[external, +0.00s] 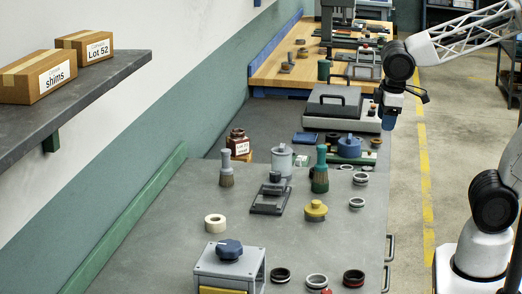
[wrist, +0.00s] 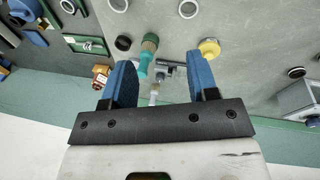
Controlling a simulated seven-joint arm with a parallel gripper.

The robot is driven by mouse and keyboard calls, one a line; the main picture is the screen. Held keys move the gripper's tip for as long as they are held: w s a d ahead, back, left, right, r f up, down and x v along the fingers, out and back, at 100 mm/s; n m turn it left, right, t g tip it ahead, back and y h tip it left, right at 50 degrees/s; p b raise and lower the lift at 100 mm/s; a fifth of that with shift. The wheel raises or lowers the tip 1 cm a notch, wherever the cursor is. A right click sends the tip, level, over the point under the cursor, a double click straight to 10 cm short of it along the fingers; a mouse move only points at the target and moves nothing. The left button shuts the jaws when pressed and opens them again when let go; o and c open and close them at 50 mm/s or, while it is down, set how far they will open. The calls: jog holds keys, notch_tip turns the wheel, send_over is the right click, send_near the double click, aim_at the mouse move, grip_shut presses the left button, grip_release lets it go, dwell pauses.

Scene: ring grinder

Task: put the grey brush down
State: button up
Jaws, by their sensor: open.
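The grey brush (external: 227,170) stands upright on its brown bristles on the grey bench, left of the middle in the external view. In the wrist view a pale handle (wrist: 154,94), probably this brush, shows between the fingers but well beyond them. My gripper (external: 388,122) is high over the right side of the bench, far from the brush and touching nothing. In the wrist view my gripper (wrist: 161,72) has its two blue fingers wide apart with nothing held between them.
A green brush (external: 320,172), a grey canister (external: 282,160), a brown jar (external: 238,144) and a black frame (external: 269,200) stand near the grey brush. A yellow knob (external: 316,210), a tape roll (external: 215,224) and several rings lie nearer. Bare bench lies left of the brush.

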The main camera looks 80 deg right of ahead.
jog(key=s+a+f+m+t+y, duration=0.1)
jog(key=s+m, duration=0.1)
jog(key=s, duration=0.4)
jog(key=shift+s+a+m+y, duration=0.15)
jog(key=shift+a+m+y, duration=0.1)
jog(key=shift+m+y, duration=0.15)
dwell(0.9)
